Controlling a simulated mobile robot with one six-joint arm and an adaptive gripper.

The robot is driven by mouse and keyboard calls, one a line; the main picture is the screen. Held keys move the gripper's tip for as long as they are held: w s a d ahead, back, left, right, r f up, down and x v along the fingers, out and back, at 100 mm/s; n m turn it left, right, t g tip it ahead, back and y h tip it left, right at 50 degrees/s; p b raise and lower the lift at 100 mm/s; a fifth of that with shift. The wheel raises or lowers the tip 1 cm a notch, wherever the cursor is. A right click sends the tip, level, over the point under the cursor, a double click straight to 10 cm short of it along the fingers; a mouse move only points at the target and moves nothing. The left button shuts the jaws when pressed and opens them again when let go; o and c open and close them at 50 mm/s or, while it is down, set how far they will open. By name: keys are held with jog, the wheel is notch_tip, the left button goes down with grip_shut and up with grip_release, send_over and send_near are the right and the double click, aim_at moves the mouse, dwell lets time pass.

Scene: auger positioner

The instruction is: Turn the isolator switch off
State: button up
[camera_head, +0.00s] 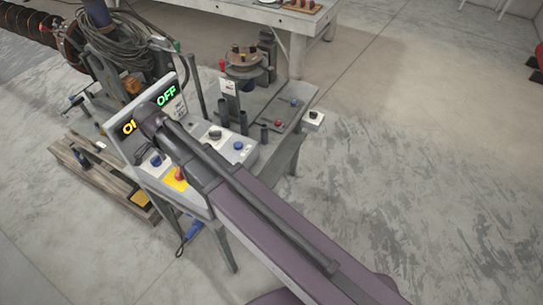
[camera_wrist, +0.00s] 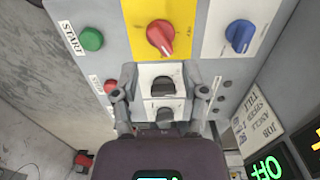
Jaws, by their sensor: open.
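The isolator switch, a red rotary knob (camera_wrist: 160,38) on a yellow plate, sits at the top middle of the wrist view. Its pointer is tilted rather than straight up. In the head view the red knob (camera_head: 180,174) shows on its yellow patch beside my arm. My gripper (camera_wrist: 159,76) is open and empty, its two fingers spread below the knob in the wrist view. A black switch on a white plate (camera_wrist: 162,82) shows between the fingers. The fingers appear apart from the red knob. In the head view my arm hides the gripper's fingers.
A blue knob (camera_wrist: 240,36) is right of the red one, and a green START button (camera_wrist: 91,39) is left. A green lit OFF sign (camera_head: 167,96) stands behind the panel, beside an amber sign (camera_head: 129,127). Open floor (camera_head: 420,200) lies to the right.

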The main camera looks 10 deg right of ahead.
notch_tip(320, 180, up, 6)
jog(key=p, duration=0.5)
jog(key=d+f+n+b, duration=0.1)
jog(key=d+f+b, duration=0.1)
jog(key=d, duration=0.3)
jog(key=d+f+n+b, duration=0.1)
jog(key=d+f+b, duration=0.1)
jog(key=d, duration=0.4)
jog(key=w+d+f+n+b, duration=0.1)
jog(key=d+f, duration=0.1)
jog(key=d, duration=0.3)
jog(key=shift+d+f+b, duration=0.1)
jog(key=shift+d+b, duration=0.1)
jog(key=shift+b, duration=0.2)
jog(key=s+d+f+n+b, duration=0.2)
jog(key=d+f+b, duration=0.1)
jog(key=d, duration=0.5)
jog(key=s+d+f+n+b, duration=0.1)
jog(key=d+f+n+b, duration=0.1)
jog(key=d, duration=0.6)
jog(key=shift+s+f+b, duration=0.4)
jog(key=shift+f+b, duration=0.1)
